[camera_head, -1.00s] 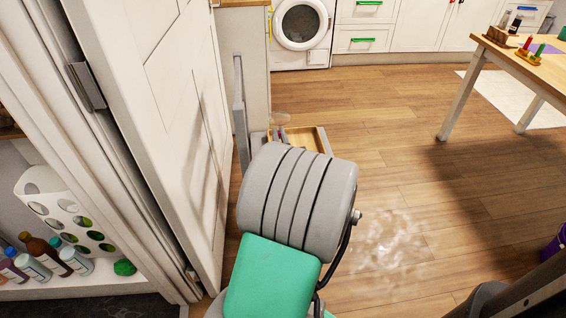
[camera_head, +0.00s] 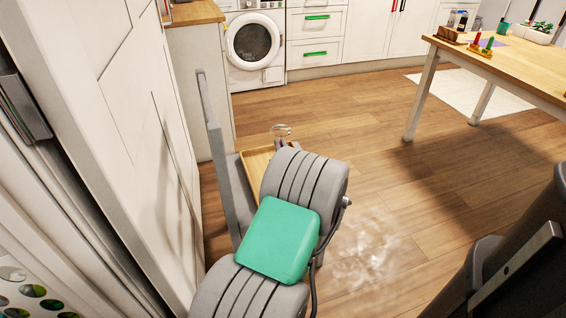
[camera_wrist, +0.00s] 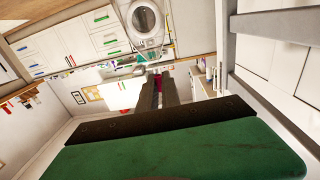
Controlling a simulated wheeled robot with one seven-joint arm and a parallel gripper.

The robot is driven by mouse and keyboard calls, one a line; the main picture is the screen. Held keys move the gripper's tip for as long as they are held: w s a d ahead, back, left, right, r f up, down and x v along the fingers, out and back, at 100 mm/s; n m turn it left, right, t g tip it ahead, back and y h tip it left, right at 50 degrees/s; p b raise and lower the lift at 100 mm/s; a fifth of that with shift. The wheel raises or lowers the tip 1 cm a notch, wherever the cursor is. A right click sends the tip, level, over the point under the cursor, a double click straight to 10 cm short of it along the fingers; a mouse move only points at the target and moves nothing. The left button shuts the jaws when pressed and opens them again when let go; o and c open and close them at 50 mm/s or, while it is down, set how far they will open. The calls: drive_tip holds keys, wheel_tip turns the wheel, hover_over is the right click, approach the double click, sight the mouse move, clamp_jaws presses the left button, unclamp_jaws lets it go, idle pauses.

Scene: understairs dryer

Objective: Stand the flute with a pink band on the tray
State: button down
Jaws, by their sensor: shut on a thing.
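In the wrist view, my gripper (camera_wrist: 165,92) is shut, with a small patch of pink (camera_wrist: 157,83) between its dark fingers. This looks like the band of the flute. In the head view, the clear rim of a glass (camera_head: 281,130) shows just beyond my arm, which fits the held flute; its lower part and my fingers are mostly hidden. The wooden tray (camera_head: 257,160) lies just left of and below the glass, partly covered by my arm. I cannot tell the gap between the flute and the tray.
A grey upright frame (camera_head: 214,150) stands at the tray's left. A white door (camera_head: 140,130) is close on the left. A wooden table (camera_head: 500,65) stands at the right, and a washing machine (camera_head: 252,45) at the back. The middle floor is clear.

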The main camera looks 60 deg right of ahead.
drive_tip(key=shift+d+f, duration=0.45)
drive_tip(key=shift+f, duration=0.05)
drive_tip(key=shift+s+d+f+b, duration=0.15)
drive_tip(key=shift+f+b, duration=0.3)
drive_tip(key=shift+f, duration=0.45)
drive_tip(key=shift+d+f+b, duration=0.15)
drive_tip(key=shift+f+b, duration=0.25)
drive_tip(key=shift+f, duration=0.65)
drive_tip(key=c, duration=1.6)
unclamp_jaws()
drive_tip(key=shift+o, duration=0.2)
drive_tip(key=shift+r, duration=0.1)
drive_tip(key=shift+r, duration=0.2)
drive_tip(key=v, duration=1.2)
drive_tip(key=shift+p, duration=0.4)
